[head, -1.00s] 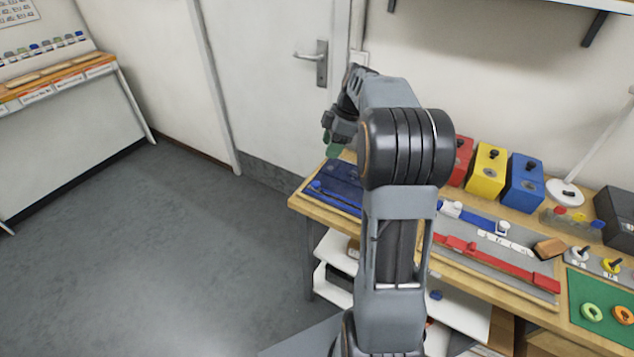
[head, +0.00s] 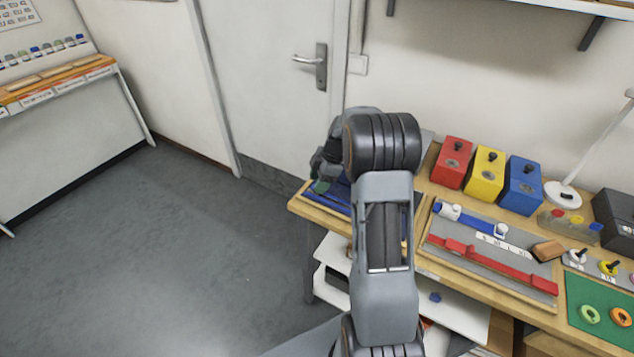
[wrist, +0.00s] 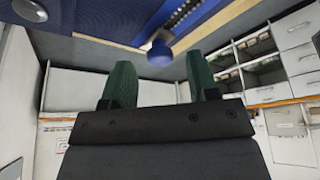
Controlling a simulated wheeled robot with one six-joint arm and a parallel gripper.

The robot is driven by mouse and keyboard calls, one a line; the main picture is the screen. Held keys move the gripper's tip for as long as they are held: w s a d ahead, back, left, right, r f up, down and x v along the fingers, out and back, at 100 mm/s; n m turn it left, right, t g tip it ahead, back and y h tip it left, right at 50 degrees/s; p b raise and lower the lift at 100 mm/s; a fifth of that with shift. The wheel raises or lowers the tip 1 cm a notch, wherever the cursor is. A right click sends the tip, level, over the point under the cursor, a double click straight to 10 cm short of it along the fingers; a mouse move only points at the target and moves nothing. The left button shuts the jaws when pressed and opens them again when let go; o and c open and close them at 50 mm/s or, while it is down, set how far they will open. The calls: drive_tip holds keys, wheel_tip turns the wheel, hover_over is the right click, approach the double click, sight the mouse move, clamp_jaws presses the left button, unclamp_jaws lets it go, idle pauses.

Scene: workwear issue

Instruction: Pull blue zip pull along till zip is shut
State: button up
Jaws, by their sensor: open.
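The blue zip pull (wrist: 160,54) shows as a round knob in the wrist view. It lies ahead of the gap between the fingertips and is not gripped. The zip (wrist: 188,12) runs from it toward the upper right, beside blue cloth (wrist: 100,18). My gripper (wrist: 161,78) is open, its two green fingers apart with nothing between them. In the head view my gripper (head: 319,186) is low over the blue zip panel (head: 335,199) at the bench's left end. My arm hides part of the panel there, and I cannot make out the pull.
The wooden bench (head: 428,222) carries a grey board with a red strip (head: 490,262) and a blue strap (head: 470,219). Red (head: 453,164), yellow (head: 484,172) and blue (head: 522,186) boxes stand behind. The floor (head: 180,240) at left is clear.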

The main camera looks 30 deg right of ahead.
drive_tip(key=shift+a+f, duration=0.25)
drive_tip(key=shift+f, duration=0.25)
clamp_jaws()
idle(0.3)
